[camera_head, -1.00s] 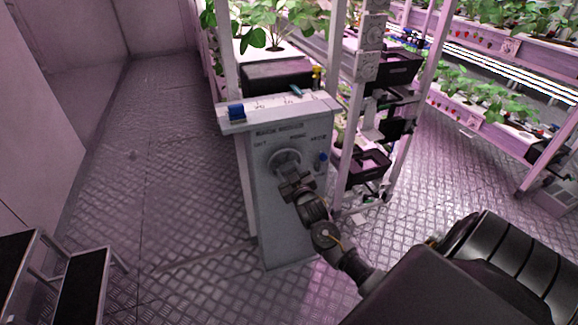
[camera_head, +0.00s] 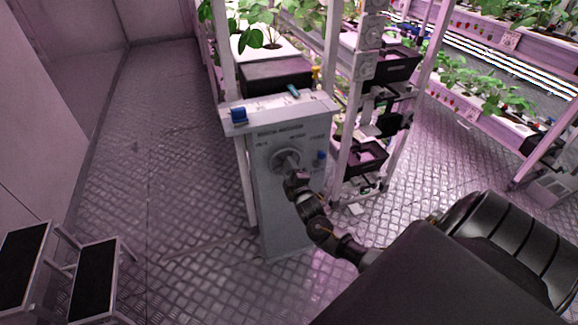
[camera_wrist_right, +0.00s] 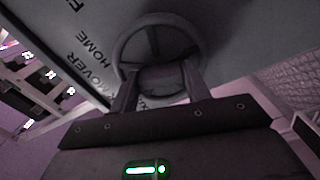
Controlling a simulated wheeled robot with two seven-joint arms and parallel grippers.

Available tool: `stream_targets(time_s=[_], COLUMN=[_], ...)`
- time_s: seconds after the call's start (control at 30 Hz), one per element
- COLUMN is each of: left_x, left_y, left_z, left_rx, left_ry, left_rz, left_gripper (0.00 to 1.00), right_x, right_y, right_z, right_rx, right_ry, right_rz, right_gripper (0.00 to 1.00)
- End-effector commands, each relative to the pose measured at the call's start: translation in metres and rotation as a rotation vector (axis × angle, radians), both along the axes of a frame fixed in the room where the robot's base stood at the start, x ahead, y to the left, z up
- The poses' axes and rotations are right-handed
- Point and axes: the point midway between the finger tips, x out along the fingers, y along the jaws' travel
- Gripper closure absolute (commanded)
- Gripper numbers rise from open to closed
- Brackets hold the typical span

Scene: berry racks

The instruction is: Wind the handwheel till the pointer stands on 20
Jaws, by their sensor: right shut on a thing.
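The handwheel (camera_head: 281,157) is a grey ring on the front face of a grey cabinet (camera_head: 285,215). It also shows in the right wrist view (camera_wrist_right: 124,52), tilted, with a spoke and hub inside the ring. My right gripper (camera_head: 291,172) is at the lower part of the wheel and shut on its rim; in the right wrist view its two fingers (camera_wrist_right: 160,88) close on the near side of the rim. Lettering runs above the wheel, too small to read in the head view. I cannot make out the pointer or its reading. My left gripper is not in view.
A blue knob (camera_head: 320,156) sits right of the wheel, and a blue block (camera_head: 239,115) lies on the cabinet's top ledge. A plant rack with black trays (camera_head: 366,157) stands close at right. Black steps (camera_head: 95,280) stand at lower left.

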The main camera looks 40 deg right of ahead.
Motion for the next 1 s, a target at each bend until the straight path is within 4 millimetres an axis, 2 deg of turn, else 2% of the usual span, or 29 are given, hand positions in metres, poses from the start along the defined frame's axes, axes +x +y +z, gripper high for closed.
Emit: stream_targets(time_s=[0.17,0.5,1.0], left_x=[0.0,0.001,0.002], left_y=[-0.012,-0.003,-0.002], left_z=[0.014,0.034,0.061], left_rx=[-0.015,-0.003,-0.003], left_ry=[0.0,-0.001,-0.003], left_rz=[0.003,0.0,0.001], left_gripper=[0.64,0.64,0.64], right_x=[0.0,0.0,0.0], right_y=[-0.001,-0.001,-0.001], right_z=[0.003,0.003,0.003], right_rx=[-0.158,-0.463,-0.912], right_ry=[0.055,0.162,0.318], right_rz=[-0.001,-0.002,-0.001], right_gripper=[0.76,0.76,0.76])
